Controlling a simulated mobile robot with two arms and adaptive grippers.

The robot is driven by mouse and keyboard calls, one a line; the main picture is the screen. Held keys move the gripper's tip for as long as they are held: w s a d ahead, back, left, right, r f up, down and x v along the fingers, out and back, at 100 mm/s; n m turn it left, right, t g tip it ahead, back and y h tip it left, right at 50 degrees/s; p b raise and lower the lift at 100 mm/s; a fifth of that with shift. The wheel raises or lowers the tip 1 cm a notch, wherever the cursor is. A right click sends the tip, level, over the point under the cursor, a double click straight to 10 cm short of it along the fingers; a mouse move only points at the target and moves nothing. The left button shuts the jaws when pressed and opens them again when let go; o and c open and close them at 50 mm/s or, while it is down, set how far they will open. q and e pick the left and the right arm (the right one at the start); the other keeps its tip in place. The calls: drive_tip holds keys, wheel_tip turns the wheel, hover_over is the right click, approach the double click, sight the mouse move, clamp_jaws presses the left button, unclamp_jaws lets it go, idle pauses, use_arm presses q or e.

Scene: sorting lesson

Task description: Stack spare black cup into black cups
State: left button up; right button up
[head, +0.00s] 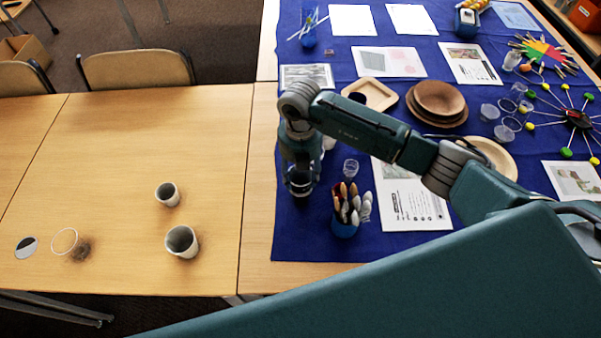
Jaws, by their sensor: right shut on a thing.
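My right gripper (300,176) reaches in from the right and points down over the left edge of the blue cloth. It is shut on a dark cup (300,188), whose rim shows just below and between the fingers. The fingers hide much of this cup, and I cannot tell whether it sits inside another cup or touches the cloth. A small dark shape (357,97) shows behind the arm near a square wooden plate; I cannot tell what it is. My left gripper is not in view.
A blue pot of brushes (345,226) and a small clear cup (351,167) stand right of the gripper. Wooden bowls (437,98) lie beyond the arm. Two pale cups (168,195) (182,241) stand on the left table, which has much free room.

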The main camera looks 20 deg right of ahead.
drive_tip(key=shift+f, duration=0.2)
drive_tip(key=shift+f+b, duration=0.5)
drive_tip(key=shift+f, duration=0.1)
drive_tip(key=o, duration=0.7)
